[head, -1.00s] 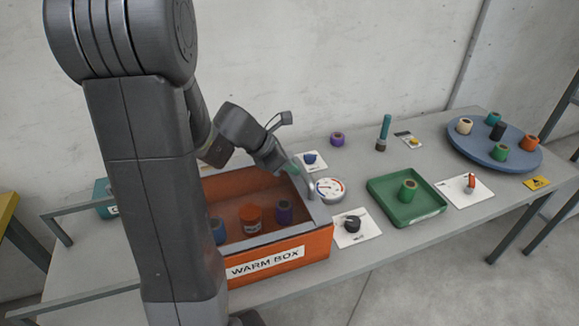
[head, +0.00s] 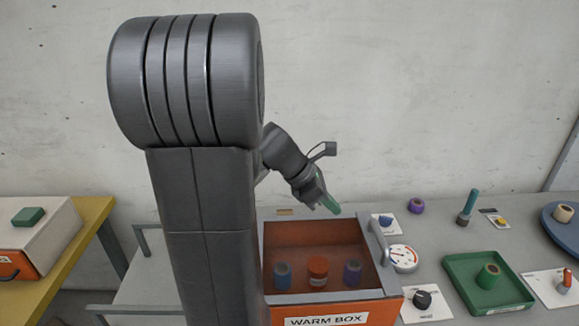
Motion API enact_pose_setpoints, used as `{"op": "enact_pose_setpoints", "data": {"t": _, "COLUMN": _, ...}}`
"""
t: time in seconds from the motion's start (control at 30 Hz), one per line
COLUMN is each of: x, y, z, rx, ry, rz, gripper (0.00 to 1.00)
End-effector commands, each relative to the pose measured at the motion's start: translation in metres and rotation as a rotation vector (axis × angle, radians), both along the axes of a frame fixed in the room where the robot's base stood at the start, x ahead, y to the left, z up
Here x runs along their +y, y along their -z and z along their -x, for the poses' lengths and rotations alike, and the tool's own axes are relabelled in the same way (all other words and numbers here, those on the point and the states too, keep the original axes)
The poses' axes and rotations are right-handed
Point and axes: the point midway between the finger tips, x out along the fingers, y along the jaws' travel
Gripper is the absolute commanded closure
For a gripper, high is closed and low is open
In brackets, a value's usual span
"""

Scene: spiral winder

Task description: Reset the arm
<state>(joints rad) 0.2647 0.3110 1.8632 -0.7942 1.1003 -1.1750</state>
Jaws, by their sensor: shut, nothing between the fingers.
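My arm rises in front of the table, and its far end bends down to the right. My gripper (head: 332,206) is shut, with green-tipped fingers and nothing between them. It hangs above the back right part of the orange warm box (head: 380,312), apart from the box's handle (head: 378,242). Through the box's top I see a blue spool (head: 282,276), an orange spool (head: 318,270) and a purple spool (head: 352,274) in a row. My arm hides part of the box's left side.
To the right are a gauge (head: 403,258), a black knob (head: 423,299), a green tray (head: 462,268) holding a green spool (head: 489,275), and a blue round plate (head: 552,228) cut by the edge. At left, a pale box (head: 45,238) stands on a yellow table (head: 88,228).

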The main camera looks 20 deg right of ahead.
Motion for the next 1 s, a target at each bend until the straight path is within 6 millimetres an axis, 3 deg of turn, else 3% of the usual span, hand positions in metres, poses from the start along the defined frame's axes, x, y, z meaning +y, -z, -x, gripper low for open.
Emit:
{"op": "enact_pose_setpoints", "data": {"t": 0.37, "x": -0.004, "y": 0.006, "z": 0.002, "rx": 0.002, "ry": 0.002, "rz": -0.001, "gripper": 1.0}}
{"op": "enact_pose_setpoints", "data": {"t": 0.9, "x": -0.064, "y": 0.081, "z": 0.018, "rx": 0.004, "ry": 0.003, "rz": -0.002, "gripper": 1.0}}
{"op": "enact_pose_setpoints", "data": {"t": 1.0, "x": -0.073, "y": 0.084, "z": 0.022, "rx": -0.001, "ry": 0.004, "rz": -0.001, "gripper": 1.0}}
